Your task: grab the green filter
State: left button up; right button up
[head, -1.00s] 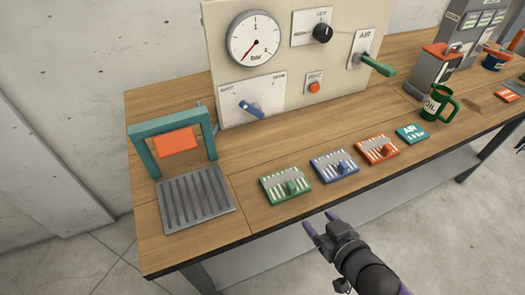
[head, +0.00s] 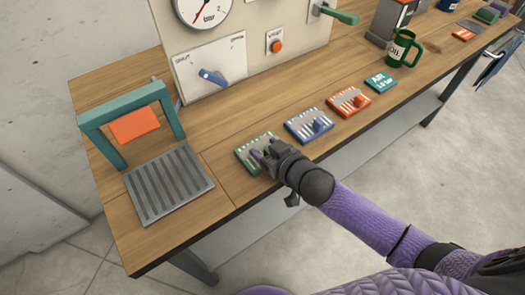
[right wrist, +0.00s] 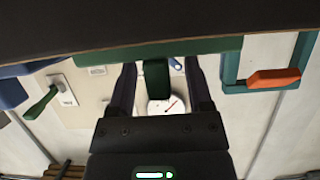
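The green filter (head: 246,160) lies flat on the bench near its front edge, the leftmost in a row with a blue filter (head: 309,125) and an orange filter (head: 349,101). My right gripper (head: 264,157) is at the green filter and hides part of it. In the right wrist view, the filter's green plate (right wrist: 205,46) spans the top and its green grip block (right wrist: 156,75) stands between the two spread fingers (right wrist: 159,88). Gaps show on both sides of the block. My left gripper is not in view.
A ribbed grey tray (head: 168,186) under a teal frame (head: 84,116) with an orange flap stands left of the filter. Behind is a panel with a gauge (head: 203,7) and a blue lever (head: 213,77). A green oil mug (head: 400,47) stands further right.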

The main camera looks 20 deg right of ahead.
grip_shut()
jog(key=shift+r, duration=0.1)
